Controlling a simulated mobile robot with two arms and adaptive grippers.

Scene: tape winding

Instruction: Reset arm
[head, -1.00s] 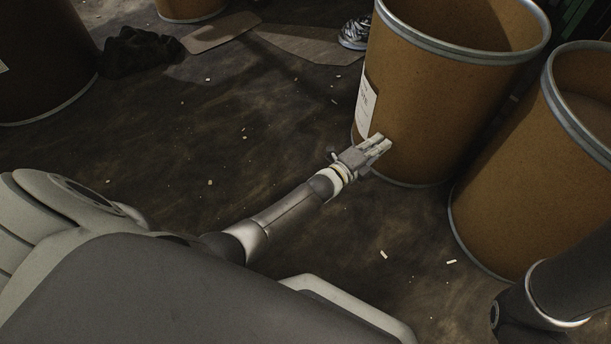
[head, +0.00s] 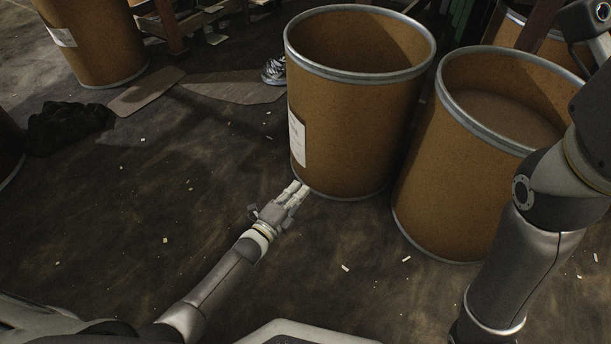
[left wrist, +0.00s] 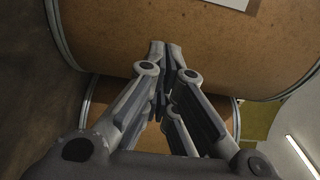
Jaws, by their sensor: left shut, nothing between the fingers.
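My left gripper (head: 293,196) is shut and empty. In the head view it appears near the lower left edge of a brown drum (head: 345,135) with a grey metal rim and a white label. In the left wrist view the closed fingers (left wrist: 165,50) point at a drum wall (left wrist: 190,35) close in front; I cannot tell whether they touch it. My right arm (head: 530,250) comes in at the right of the head view. What may be part of its far end shows at the top right, but its fingers cannot be made out.
A second brown drum (head: 460,200) stands to the right of the first, close beside it. Another drum (head: 95,45) is at the top left. Flat cardboard pieces (head: 145,92) and a dark crumpled heap (head: 65,127) lie on the floor. The floor left of my left arm is mostly clear.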

